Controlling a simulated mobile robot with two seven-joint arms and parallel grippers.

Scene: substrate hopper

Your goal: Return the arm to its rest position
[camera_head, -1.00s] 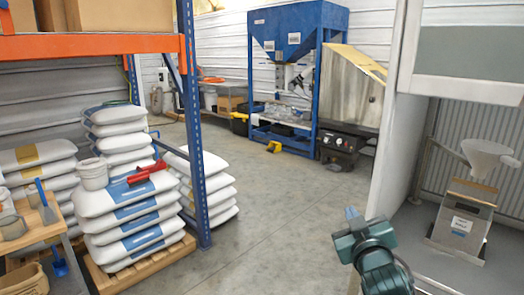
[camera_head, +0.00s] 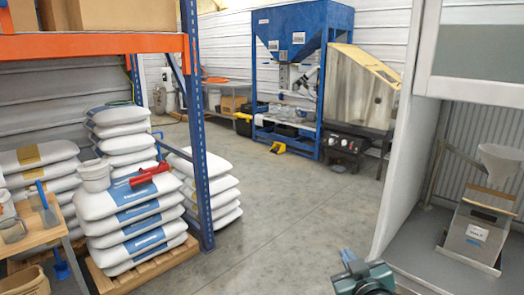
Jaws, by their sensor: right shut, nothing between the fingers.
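My right gripper (camera_head: 348,258) is at the bottom edge of the head view, right of the middle. It is dark teal with small blue-grey fingertips, and the fingers are shut with nothing between them. It is over the concrete floor, left of the grey bench, and touches nothing that I can see. Most of my right arm is below the picture. My left gripper is out of view.
White sacks (camera_head: 130,235) are stacked on a pallet at left near a blue rack post (camera_head: 197,130). A blue hopper machine (camera_head: 300,30) stands behind. The middle floor is clear.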

